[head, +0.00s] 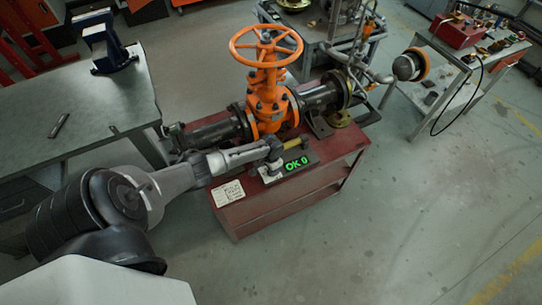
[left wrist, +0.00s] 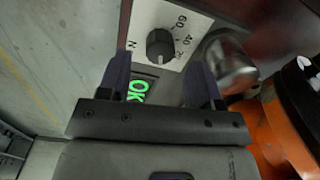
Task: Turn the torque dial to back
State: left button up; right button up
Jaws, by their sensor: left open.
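The torque dial (left wrist: 160,47) is a black knob on a white plate marked with 60, 40 and N. In the left wrist view it lies just beyond the gap between the fingertips of my open left gripper (left wrist: 161,66). Whether the fingers touch it I cannot tell. In the head view my left gripper (head: 273,156) is over the control box and hides the dial. The box's display (head: 297,163) reads OK 0 in green; part of it shows between the fingers in the left wrist view (left wrist: 138,91). My right gripper is not in view.
The orange gate valve (head: 268,98) with its handwheel (head: 266,46) stands right behind the box on a red bench (head: 290,196). A label card (head: 228,192) lies at the bench's front left. A grey table (head: 85,110) is at left; floor at right is clear.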

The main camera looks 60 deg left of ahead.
pick_arm(q)
notch_tip(320, 180, up, 10)
jog(key=p, duration=0.2)
jog(key=shift+r, duration=0.15)
jog(key=shift+d, duration=0.1)
dwell(0.5)
